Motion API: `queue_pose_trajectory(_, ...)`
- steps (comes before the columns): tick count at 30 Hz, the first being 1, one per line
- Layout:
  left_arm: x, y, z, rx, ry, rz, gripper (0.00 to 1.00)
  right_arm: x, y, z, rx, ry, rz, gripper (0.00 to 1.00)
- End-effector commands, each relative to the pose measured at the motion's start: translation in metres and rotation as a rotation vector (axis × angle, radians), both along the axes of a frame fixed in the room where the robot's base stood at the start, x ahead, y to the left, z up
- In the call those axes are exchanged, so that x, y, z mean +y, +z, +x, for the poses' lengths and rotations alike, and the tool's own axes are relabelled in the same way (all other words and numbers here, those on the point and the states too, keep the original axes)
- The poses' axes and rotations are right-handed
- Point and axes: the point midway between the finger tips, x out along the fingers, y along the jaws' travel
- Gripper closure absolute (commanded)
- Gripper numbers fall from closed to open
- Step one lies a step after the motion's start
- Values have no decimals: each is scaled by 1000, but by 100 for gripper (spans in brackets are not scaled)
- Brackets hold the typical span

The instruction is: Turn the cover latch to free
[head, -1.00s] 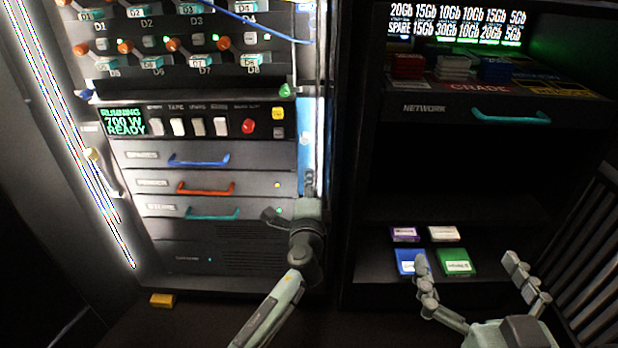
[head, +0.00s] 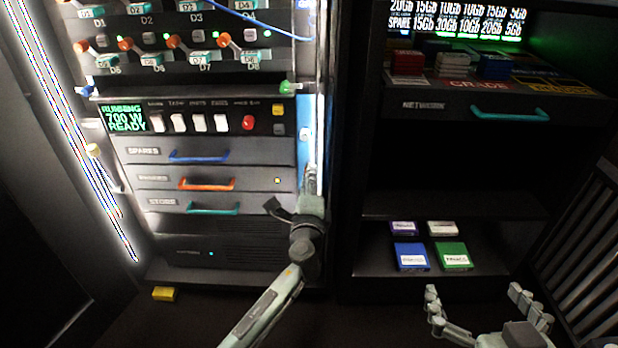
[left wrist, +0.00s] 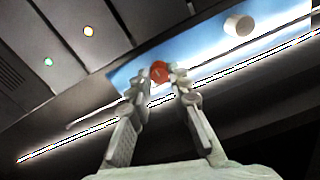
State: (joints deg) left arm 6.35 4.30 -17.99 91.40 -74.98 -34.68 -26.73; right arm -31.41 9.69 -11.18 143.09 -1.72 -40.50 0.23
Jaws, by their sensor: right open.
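My left gripper (head: 311,182) is raised beside the right edge of the lit cabinet, in front of a narrow light blue strip (head: 304,135). In the left wrist view its two fingers (left wrist: 160,80) stand apart. A round orange-red piece (left wrist: 159,71) on the blue strip shows between the fingertips; it may be the cover latch, but I cannot tell its turn position or whether the fingers touch it. A white round knob (left wrist: 238,25) sits further right on the strip. My right gripper (head: 478,292) is open and empty, low in front of the right cabinet's shelf.
Cartridges, including a blue one (head: 410,257) and a green one (head: 453,256), lie on the right shelf. A yellow block (head: 164,294) lies at lower left.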

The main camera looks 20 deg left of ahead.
Motion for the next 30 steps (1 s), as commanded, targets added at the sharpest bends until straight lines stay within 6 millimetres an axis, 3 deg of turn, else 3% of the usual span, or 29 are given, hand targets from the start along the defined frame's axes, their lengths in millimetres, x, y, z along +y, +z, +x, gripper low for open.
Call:
queue_pose_trajectory(1,1,4,2,-7,0,2,76,0,0,0,0,0,0,0)
queue_pose_trajectory(5,1,3,1,-5,1,1,60,0,0,0,0,0,0,0)
queue_pose_trajectory(14,0,1,-1,-2,-1,0,60,1,0,0,-1,3,1,0)
queue_pose_trajectory(30,-20,1,-68,-2,-1,0,60,0,0,0,-1,1,1,0)
